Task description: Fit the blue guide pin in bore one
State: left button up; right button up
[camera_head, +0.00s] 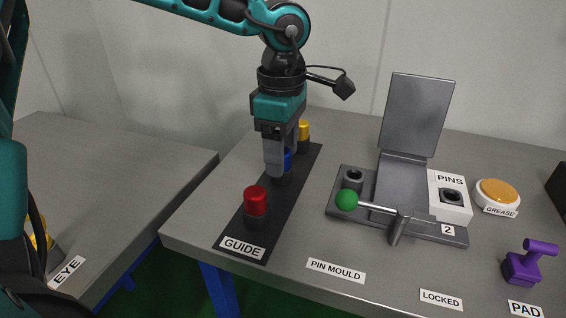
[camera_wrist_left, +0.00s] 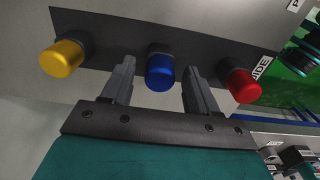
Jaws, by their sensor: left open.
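The blue guide pin (camera_head: 288,158) stands in the black guide strip (camera_head: 262,226), between a red pin (camera_head: 256,201) and a yellow pin (camera_head: 304,130). My left gripper (camera_head: 277,170) is over the blue pin and hides part of it. In the left wrist view the blue pin (camera_wrist_left: 160,72) shows between the two open fingers of the left gripper (camera_wrist_left: 158,82), with gaps on both sides. The pin mould (camera_head: 340,203) is to the right, with a dark round bore (camera_head: 353,179) at its left end. The right gripper is not in view.
A green-knobbed lever (camera_head: 346,200) lies across the mould front, and a raised grey plate (camera_head: 415,115) stands behind. A white PINS block (camera_head: 449,197), an orange GREASE button (camera_head: 497,192) and a purple pad tool (camera_head: 529,264) are farther right. The table front between guide and mould is clear.

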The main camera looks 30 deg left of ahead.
pick_arm(q)
grip_shut()
dwell(0.6)
jog(key=shift+r, duration=0.2)
jog(key=shift+r+p, duration=1.75)
jog(key=shift+r, duration=1.1)
notch_tip(320, 180, up, 4)
jog(key=shift+p, duration=1.2)
